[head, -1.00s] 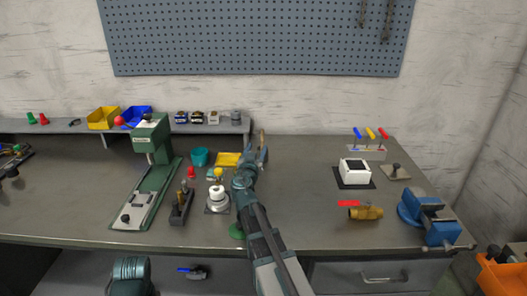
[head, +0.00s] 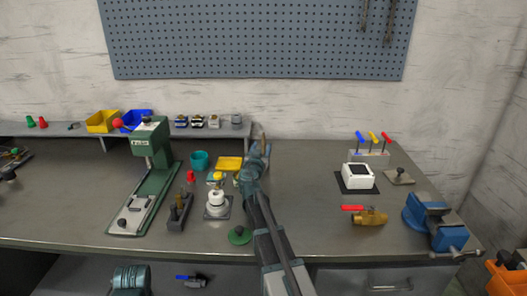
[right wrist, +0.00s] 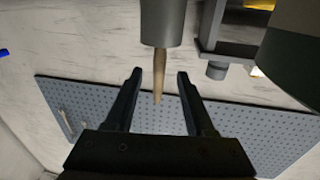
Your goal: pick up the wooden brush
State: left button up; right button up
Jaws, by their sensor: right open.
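The wooden brush shows as a brown handle (head: 263,139) standing upright just beyond my right gripper (head: 259,153) in the head view. In the right wrist view the handle (right wrist: 159,68) sticks out of a grey cylindrical holder (right wrist: 161,22) and lies in line with the gap between the two dark fingers of my right gripper (right wrist: 160,76). The fingers are apart, with a gap visible on each side of the handle. The brush's other end is hidden in the holder. My left gripper is not in view.
Left of my right arm are a teal cup (head: 200,160), a yellow tray (head: 229,163), a white-and-yellow fixture (head: 217,198) and a green press (head: 151,150). A raised shelf (head: 90,128) runs behind. The bench to the arm's right is clear up to a white box (head: 358,176).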

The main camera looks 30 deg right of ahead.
jog(key=x, duration=0.6)
jog(key=shift+d, duration=0.2)
jog(key=shift+a+r, duration=0.1)
jog(key=shift+r, duration=0.1)
grip_shut()
